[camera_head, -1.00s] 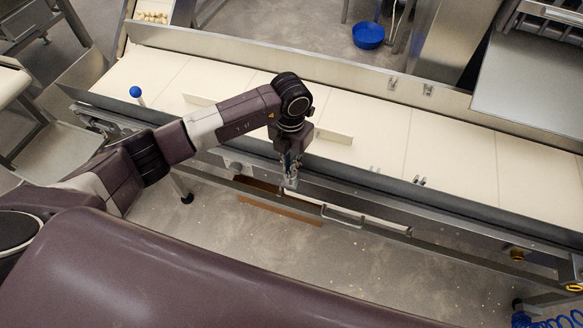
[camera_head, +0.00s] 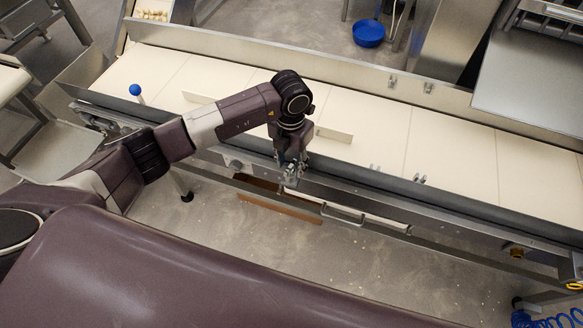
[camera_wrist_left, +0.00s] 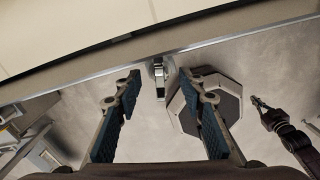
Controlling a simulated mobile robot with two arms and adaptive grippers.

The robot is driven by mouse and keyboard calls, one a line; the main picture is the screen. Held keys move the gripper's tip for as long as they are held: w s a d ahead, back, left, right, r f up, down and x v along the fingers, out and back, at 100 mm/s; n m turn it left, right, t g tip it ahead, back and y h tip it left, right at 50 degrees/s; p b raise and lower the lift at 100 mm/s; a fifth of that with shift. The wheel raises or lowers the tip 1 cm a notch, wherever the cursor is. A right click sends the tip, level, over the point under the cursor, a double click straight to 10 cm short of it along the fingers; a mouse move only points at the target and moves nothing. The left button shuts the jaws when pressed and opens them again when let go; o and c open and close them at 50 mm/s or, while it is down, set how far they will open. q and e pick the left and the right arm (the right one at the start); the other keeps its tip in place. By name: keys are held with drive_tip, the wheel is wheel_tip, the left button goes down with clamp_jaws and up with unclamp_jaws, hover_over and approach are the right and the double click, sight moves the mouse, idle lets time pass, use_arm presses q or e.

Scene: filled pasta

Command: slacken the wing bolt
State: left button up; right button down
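A small metal fitting, which looks like the wing bolt (camera_wrist_left: 159,75), sticks out from the edge of the conveyor's side rail in the left wrist view. My left gripper (camera_wrist_left: 161,85) is open, one finger on each side of the fitting, with visible gaps. In the head view my left gripper (camera_head: 290,176) points down at the front rail of the conveyor (camera_head: 455,150); the bolt cannot be made out there. A dark arm end with a small metal tip, probably my right gripper (camera_wrist_left: 262,106), shows at the right of the wrist view, too small to read.
A blue-knobbed lever (camera_head: 136,91) stands at the conveyor's left end. A bar handle (camera_head: 343,216) and a brown tray (camera_head: 280,203) lie below the front rail. A blue bowl (camera_head: 368,33) is behind the conveyor.

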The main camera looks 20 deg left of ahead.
idle(0.5)
use_arm(q)
drive_tip(key=shift+r+p, duration=2.45)
drive_tip(key=shift+r, duration=1.1)
wheel_tip(320, 180, up, 12)
